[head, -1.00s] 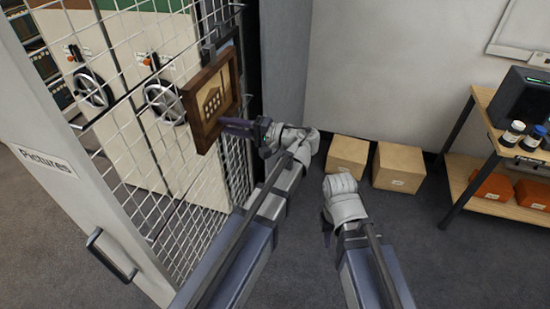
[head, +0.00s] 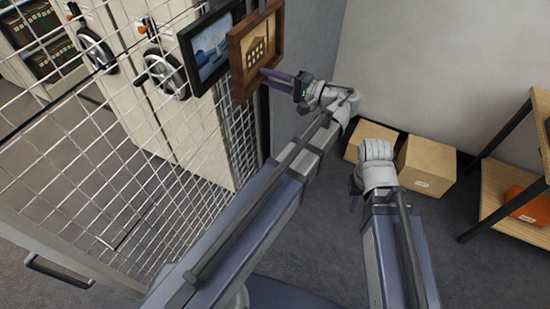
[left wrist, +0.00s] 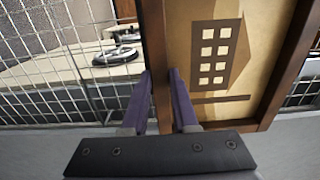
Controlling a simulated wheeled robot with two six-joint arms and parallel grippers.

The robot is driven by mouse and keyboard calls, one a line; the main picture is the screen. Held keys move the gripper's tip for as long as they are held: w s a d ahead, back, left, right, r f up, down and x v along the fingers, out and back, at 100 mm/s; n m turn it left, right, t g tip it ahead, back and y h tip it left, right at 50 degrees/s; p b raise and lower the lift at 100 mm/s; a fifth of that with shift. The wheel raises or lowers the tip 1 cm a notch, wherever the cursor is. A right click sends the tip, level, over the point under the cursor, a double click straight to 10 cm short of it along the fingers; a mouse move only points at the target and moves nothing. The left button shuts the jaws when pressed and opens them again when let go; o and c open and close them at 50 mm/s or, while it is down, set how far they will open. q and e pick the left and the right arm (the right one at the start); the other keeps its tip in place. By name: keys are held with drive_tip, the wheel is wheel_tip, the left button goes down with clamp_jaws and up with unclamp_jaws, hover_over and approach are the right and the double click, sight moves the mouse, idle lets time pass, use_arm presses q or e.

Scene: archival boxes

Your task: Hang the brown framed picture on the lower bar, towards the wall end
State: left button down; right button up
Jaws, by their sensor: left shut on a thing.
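The brown framed picture (head: 236,57) shows a building on a tan ground and is held upright in front of the wire mesh rack (head: 80,165). My left gripper (head: 272,74) is shut on its lower frame edge area; in the left wrist view the fingers (left wrist: 162,76) straddle one side bar of the frame (left wrist: 282,85). A black framed picture with a blue scene (head: 210,50) is on the mesh just left of it and partly overlapped. I cannot make out the lower bar or any hook behind the pictures. My right gripper (head: 356,190) is away over the floor, its jaws mostly hidden by its wrist.
A cabinet with handwheels (head: 166,75) stands behind the mesh. The grey wall (head: 430,70) is to the right. Two cardboard boxes (head: 425,165) sit on the floor at the wall, and a wooden shelf unit (head: 497,185) stands at the right edge. The floor between is clear.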

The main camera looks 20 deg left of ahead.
use_arm(q)
wheel_tip(320, 180, down, 39)
drive_tip(key=b, duration=3.8)
drive_tip(key=shift+b, duration=0.3)
drive_tip(key=shift+s+a, duration=0.1)
drive_tip(key=shift+a, duration=0.1)
drive_tip(key=a, duration=0.8)
drive_tip(key=shift+w+a, duration=0.3)
drive_tip(key=shift+w, duration=0.05)
drive_tip(key=shift+a, duration=0.35)
drive_tip(key=shift+a, duration=0.35)
drive_tip(key=shift+w+a, duration=0.15)
drive_tip(key=shift+a, duration=1)
drive_tip(key=shift+w+a, duration=0.1)
drive_tip(key=shift+a, duration=0.5)
drive_tip(key=shift+a, duration=0.75)
